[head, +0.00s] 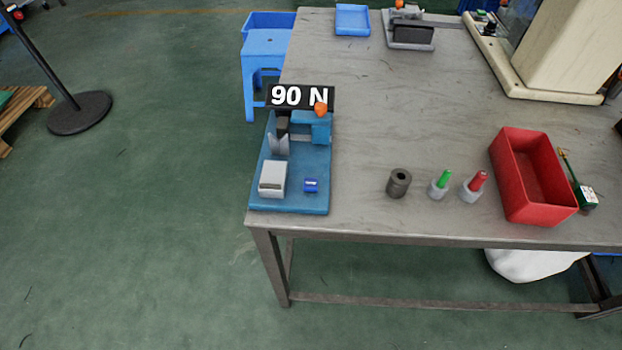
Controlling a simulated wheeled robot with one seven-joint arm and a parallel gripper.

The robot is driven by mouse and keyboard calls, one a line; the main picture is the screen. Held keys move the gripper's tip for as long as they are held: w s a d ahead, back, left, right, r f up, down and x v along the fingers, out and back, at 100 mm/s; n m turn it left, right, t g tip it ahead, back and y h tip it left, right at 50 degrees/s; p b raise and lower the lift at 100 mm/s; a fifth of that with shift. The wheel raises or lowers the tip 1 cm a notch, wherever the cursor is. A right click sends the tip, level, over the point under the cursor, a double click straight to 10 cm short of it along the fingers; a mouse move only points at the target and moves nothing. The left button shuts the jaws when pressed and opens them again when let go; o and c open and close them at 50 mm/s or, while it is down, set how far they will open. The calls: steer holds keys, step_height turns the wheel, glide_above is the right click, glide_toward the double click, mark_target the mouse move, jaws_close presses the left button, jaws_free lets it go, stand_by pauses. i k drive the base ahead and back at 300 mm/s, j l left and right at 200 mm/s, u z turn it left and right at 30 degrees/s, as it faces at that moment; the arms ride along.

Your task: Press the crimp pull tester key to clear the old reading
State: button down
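The crimp pull tester (292,194) stands at the near left corner of the grey table, on a blue base plate. Its black display (300,97) at the top reads "90 N" in white. A small blue key (311,186) sits on the base at the front right, beside a light grey block (272,179). An orange knob (320,109) shows by the display's lower edge. My gripper is not in view.
On the grey table (430,130), right of the tester, stand a dark cylinder (398,183), a green-topped piece (440,184), a red-topped piece (473,186) and a red bin (534,176). A blue tray (352,20) lies behind. A blue stool (266,45) stands left of the table.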

mark_target(310, 184)
steer(key=i+j+u, duration=0.1)
steer(key=j+u, duration=0.25)
steer(key=i+j+u, duration=0.15)
steer(key=j+u, duration=0.2)
steer(key=i+j+u, duration=0.2)
steer(key=j+u, duration=0.15)
steer(key=j, duration=0.05)
